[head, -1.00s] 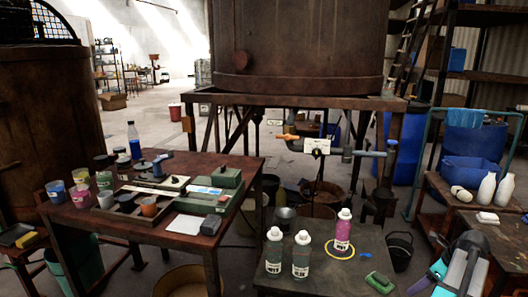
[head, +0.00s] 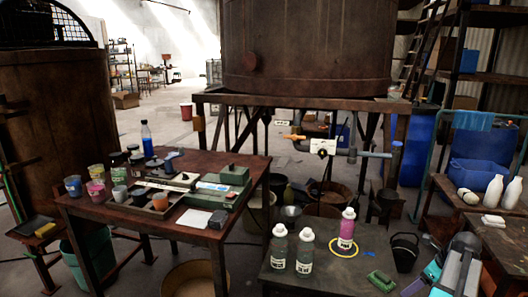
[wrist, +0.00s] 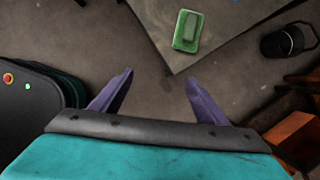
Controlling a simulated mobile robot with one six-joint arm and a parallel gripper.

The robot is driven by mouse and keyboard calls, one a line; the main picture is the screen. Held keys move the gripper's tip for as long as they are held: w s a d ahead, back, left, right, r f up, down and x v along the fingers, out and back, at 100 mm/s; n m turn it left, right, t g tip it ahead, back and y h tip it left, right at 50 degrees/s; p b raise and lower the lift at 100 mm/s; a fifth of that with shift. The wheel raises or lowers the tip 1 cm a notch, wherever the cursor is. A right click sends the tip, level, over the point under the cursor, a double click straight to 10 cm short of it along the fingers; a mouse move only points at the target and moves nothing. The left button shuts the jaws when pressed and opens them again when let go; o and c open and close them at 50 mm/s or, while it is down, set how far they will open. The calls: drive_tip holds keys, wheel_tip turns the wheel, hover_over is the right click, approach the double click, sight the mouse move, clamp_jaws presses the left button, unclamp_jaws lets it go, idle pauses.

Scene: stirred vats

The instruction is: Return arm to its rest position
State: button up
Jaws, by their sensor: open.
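My gripper (wrist: 150,92) shows in the wrist view with its two purple fingers spread apart and nothing between them. Grey floor lies below the fingers. In the head view part of my arm shows at the lower right corner, with a purple and teal end (head: 418,284) partly cut off by the frame's lower edge. It is close to the right front corner of the dark low table (head: 345,270). The green sponge-like block (wrist: 188,30) lies on that table, ahead of the fingers and apart from them; it also shows in the head view (head: 381,280).
Two grey bottles (head: 279,250) and a magenta bottle (head: 346,230) stand on the low table, the magenta one inside a yellow ring. A black bucket (head: 403,251) stands on the floor at its right. A wooden side table (head: 453,190) holds white bottles.

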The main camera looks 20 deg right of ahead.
drive_tip(key=w+a+f+n+g+y+p, duration=0.1)
drive_tip(key=w+a+f+p, duration=0.2)
drive_tip(key=a, duration=0.6)
drive_tip(key=w+a+f+n+g+y+p, duration=0.1)
drive_tip(key=w+a+f+n, duration=0.15)
drive_tip(key=w+a, duration=0.4)
drive_tip(key=w+a+f+n+g+y+p, duration=0.1)
drive_tip(key=w+a+f+p, duration=0.2)
drive_tip(key=a, duration=0.7)
drive_tip(key=a+f+n+g+p, duration=0.25)
drive_tip(key=a+f, duration=0.25)
drive_tip(key=a, duration=0.6)
drive_tip(key=s+a+f+n+g+p, duration=0.1)
drive_tip(key=s+a+f+n+p, duration=0.1)
drive_tip(key=s+a+n, duration=0.45)
drive_tip(key=s+a+f+n+g+p, duration=0.1)
drive_tip(key=s+a+f+g+p, duration=0.15)
drive_tip(key=a, duration=0.75)
drive_tip(key=s+a+f+n+h+p, duration=0.1)
drive_tip(key=s+f+n+h, duration=0.1)
drive_tip(key=s+n, duration=0.5)
drive_tip(key=s+a+f+n+h+p, duration=0.1)
drive_tip(key=s+a+n+h, duration=0.1)
drive_tip(key=s+n, duration=0.5)
drive_tip(key=n, duration=0.5)
drive_tip(key=shift+s+f+g, duration=0.3)
drive_tip(key=shift+s+f, duration=0.05)
